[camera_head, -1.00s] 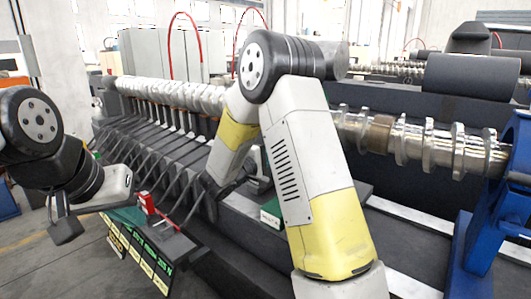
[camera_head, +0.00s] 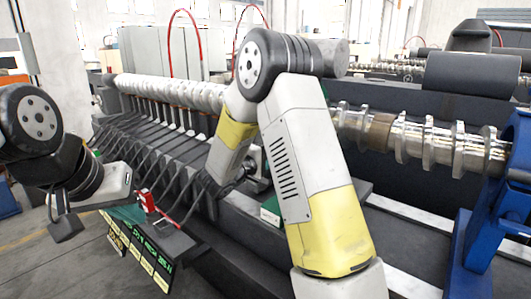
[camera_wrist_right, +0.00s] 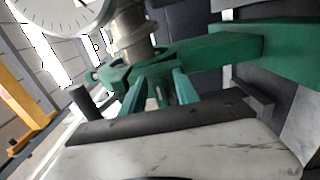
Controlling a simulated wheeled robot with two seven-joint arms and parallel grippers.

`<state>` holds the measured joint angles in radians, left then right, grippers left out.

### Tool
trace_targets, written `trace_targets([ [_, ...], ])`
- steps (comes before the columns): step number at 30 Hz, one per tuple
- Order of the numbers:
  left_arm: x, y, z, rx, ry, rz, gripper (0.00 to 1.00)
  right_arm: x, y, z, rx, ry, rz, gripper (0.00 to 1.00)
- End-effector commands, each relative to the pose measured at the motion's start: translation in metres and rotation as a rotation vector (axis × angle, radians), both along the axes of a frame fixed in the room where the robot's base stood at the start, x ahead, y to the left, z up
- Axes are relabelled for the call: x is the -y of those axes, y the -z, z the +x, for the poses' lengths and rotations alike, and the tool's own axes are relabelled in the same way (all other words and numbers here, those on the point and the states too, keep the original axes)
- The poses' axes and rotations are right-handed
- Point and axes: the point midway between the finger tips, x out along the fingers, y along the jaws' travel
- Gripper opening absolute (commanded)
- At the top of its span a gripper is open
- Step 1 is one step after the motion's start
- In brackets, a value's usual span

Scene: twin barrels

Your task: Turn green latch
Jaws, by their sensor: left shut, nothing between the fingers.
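The green latch assembly (camera_wrist_right: 165,65) fills the middle of the right wrist view, a bracket with a long arm to the right around a metal shaft.
A white dial gauge (camera_wrist_right: 62,12) sits above the latch at upper left. The red block (camera_head: 147,200) stands near a sign panel (camera_head: 138,255). A crankshaft (camera_head: 430,145) and blue stand (camera_head: 490,220) are at the right. Open floor lies at lower left.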

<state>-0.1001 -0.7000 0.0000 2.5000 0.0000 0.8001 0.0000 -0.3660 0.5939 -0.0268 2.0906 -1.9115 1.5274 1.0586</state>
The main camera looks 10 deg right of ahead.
Motion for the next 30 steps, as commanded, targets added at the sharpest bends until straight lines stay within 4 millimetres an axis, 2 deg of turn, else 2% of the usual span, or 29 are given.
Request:
trace_targets([
  [8, 0.0, 0.0, 0.0, 0.0, 0.0, 0.0, 0.0, -0.001, -0.001, -0.001, 0.002, 0.001, -0.001, 0.36],
  [21, 0.0, 0.0, 0.0, 0.0, 0.0, 0.0, 0.0, -0.053, -0.001, -0.04, 0.002, -0.002, -0.001, 0.36],
  [30, 0.0, 0.0, 0.0, 0.0, 0.0, 0.0, 0.0, -0.062, -0.001, -0.048, 0.001, 0.001, -0.001, 0.36],
])
